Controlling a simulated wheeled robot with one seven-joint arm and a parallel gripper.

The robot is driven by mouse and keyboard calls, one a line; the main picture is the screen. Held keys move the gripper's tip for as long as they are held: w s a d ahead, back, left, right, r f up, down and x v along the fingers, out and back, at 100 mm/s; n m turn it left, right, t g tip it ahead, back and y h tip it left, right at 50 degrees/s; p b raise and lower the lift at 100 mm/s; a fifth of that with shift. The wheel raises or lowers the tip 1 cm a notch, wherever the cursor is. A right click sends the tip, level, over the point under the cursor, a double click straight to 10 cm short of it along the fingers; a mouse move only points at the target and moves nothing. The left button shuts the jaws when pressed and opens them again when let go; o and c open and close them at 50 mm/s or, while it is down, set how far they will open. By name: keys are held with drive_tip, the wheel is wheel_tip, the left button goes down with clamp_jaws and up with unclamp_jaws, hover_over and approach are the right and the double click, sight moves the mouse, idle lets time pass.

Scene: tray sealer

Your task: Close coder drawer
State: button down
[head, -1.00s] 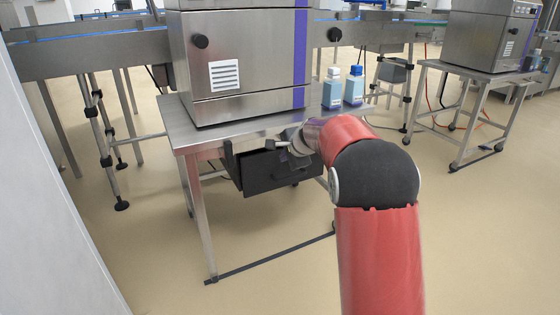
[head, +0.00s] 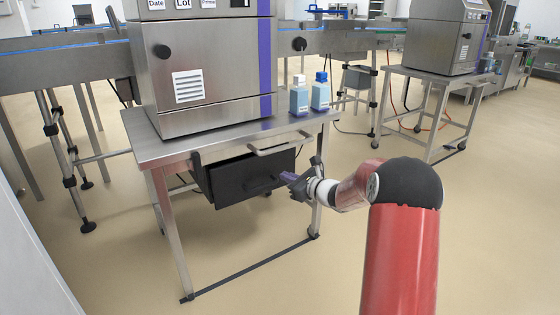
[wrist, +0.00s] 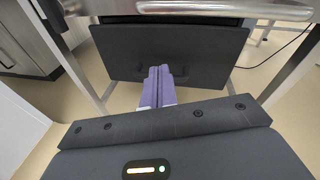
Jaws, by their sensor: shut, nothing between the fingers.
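The coder drawer (head: 240,183) is a black box front under the steel table, below the table's front edge. How far it stands out is hard to tell. In the wrist view its flat black front (wrist: 215,50) faces me, with a dark handle (wrist: 120,72) across it. My gripper (head: 284,177) is at the right part of the drawer front in the head view. In the wrist view its purple fingers (wrist: 159,72) are together, empty, and overlap the middle of the handle. I cannot tell whether they touch the drawer.
The steel table (head: 160,153) carries a steel coder cabinet (head: 205,75) with a purple stripe. Two bottles (head: 299,97) (head: 320,94) stand at its right. A bar handle (head: 282,145) sits on the table edge above the drawer. Open floor lies in front and right.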

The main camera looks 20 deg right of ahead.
drive_tip(key=d+m+t+h, duration=0.2)
drive_tip(key=d+m, duration=0.1)
drive_tip(key=d, duration=0.2)
drive_tip(key=m+p, duration=0.1)
approach(276, 154)
drive_tip(key=shift+t, duration=0.4)
drive_tip(key=x, duration=0.6)
drive_tip(key=shift+w+a+f, duration=0.3)
drive_tip(key=shift+w+f, duration=0.05)
